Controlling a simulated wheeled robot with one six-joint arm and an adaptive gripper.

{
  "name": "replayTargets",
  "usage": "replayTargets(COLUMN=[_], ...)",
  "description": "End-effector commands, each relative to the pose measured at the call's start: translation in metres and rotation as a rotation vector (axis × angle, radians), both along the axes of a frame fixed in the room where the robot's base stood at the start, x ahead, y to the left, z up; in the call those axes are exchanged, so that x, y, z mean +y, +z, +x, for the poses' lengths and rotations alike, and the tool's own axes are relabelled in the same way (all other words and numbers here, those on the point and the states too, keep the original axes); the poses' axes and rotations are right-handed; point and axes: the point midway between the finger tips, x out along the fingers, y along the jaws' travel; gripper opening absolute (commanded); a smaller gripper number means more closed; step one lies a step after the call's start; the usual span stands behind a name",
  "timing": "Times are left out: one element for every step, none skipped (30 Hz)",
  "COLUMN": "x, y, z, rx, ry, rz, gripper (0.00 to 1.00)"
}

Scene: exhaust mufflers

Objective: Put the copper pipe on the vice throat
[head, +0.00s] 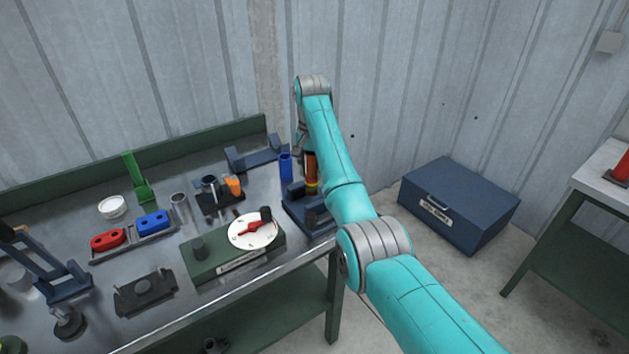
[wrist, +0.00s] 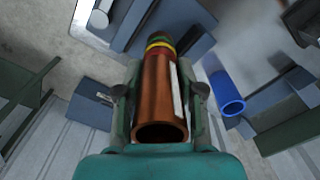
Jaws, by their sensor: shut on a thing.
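The copper pipe (head: 311,168) stands roughly upright in the head view, at the right end of the bench, partly behind my arm. In the wrist view the copper pipe (wrist: 158,95) lies between the two fingers of my gripper (wrist: 160,78), which is shut on it. Its near end is open, and red, yellow and green bands ring its far end. The dark blue vice (head: 297,208) is at the bench's right edge, just under the pipe. Whether the pipe's lower end touches the vice throat I cannot tell.
A blue tube (head: 285,165) stands just left of the pipe, with a blue bracket (head: 255,156) behind it. A green box with a white dial (head: 252,231) is left of the vice. A blue chest (head: 460,203) is on the floor to the right.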

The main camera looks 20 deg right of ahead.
Motion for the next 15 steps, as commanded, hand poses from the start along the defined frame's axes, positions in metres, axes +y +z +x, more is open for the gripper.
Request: replayTargets(x=[0.001,0.001,0.001,0.002,0.003,0.003,0.004,0.005,0.006,0.007,0.008,0.008,0.008,0.008,0.008], y=[-0.002,-0.004,-0.007,-0.009,-0.013,-0.018,-0.022,-0.026,-0.032,-0.035,-0.038,-0.039,-0.04,-0.04,-0.039], z=[0.0,0.0,0.0,-0.001,-0.001,-0.001,-0.001,-0.002,-0.002,-0.003,-0.003,-0.003,-0.002,-0.002,-0.002], rx=[0.0,0.0,0.001,0.001,0.001,0.001,0.001,0.001,0.001,0.002,0.001,0.0,-0.001,-0.001,-0.001], ry=[0.0,0.0,0.001,0.001,0.001,0.001,0.001,0.001,0.001,0.001,0.001,0.001,0.001,0.001,0.001], rz=[0.0,0.0,0.001,0.0,0.0,0.0,0.001,0.0,0.0,0.0,0.0,0.0,0.0,0.0,0.0], gripper=[0.0,0.0,0.0,0.0,0.0,0.0,0.0,0.0,0.0,0.0,0.0,0.0,0.0,0.0,0.0])
